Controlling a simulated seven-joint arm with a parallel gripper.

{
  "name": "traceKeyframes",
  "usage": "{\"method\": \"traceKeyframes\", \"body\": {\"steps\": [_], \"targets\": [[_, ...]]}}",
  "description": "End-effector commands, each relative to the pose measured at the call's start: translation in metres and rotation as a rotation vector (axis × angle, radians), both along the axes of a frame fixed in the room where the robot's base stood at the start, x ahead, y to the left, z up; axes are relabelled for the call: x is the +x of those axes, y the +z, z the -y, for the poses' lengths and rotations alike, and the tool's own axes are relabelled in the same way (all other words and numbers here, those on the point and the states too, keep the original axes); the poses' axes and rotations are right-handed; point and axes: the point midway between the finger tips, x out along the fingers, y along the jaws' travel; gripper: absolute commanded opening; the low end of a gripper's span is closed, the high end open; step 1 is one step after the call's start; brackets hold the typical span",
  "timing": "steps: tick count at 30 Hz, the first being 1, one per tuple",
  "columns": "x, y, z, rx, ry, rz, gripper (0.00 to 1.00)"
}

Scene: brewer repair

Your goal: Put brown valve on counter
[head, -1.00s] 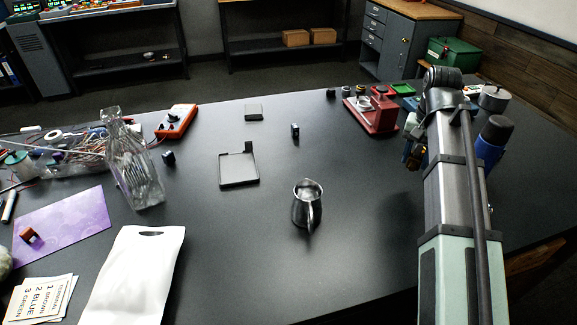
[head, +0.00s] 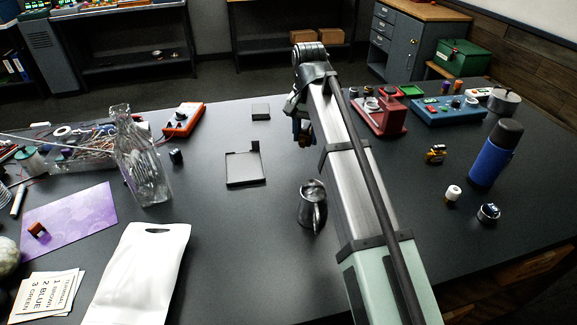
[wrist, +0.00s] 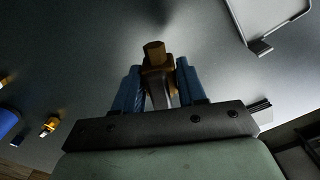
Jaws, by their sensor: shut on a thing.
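My gripper (wrist: 158,78) is shut on a brown, blocky piece with a squared end, which looks like the brown valve (wrist: 154,52), between its blue fingers in the wrist view. In the head view the gripper (head: 302,127) is above the middle of the dark counter (head: 225,225), partly hidden by my own arm. Only a little of the brown piece (head: 305,142) shows there. It appears held clear of the counter; its exact height cannot be told.
A metal pitcher (head: 310,208) stands close beside my arm. A shallow black tray (head: 246,181) lies left of the gripper. A red press (head: 382,122), blue device (head: 447,112), blue flask (head: 489,158) and brass fitting (head: 435,154) are on the right. A glass bottle (head: 142,165) stands left.

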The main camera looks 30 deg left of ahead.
Motion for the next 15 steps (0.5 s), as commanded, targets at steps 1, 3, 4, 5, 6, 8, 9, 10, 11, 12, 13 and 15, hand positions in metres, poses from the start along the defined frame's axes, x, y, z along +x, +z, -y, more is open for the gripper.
{"method": "traceKeyframes", "body": {"steps": [1, 3, 4, 5, 6, 8, 9, 10, 11, 12, 13, 15], "targets": [[0.004, 0.002, -0.005, 0.0, -0.038, 0.002, 0.05], [0.005, 0.003, -0.007, 0.002, -0.094, 0.004, 0.05], [0.006, 0.003, -0.007, 0.002, -0.117, 0.005, 0.05], [0.006, 0.003, -0.008, 0.003, -0.136, 0.005, 0.05], [0.007, 0.003, -0.008, 0.004, -0.159, 0.006, 0.05], [0.007, 0.003, -0.008, 0.004, -0.188, 0.007, 0.05], [0.007, 0.003, -0.008, 0.005, -0.204, 0.007, 0.05], [0.007, 0.002, -0.008, 0.005, -0.211, 0.007, 0.05], [0.007, 0.001, -0.008, 0.005, -0.218, 0.007, 0.05], [0.007, -0.001, -0.007, 0.004, -0.225, 0.007, 0.05], [0.007, -0.004, -0.007, 0.004, -0.228, 0.006, 0.05], [0.006, -0.011, -0.007, 0.004, -0.23, 0.006, 0.05]]}}
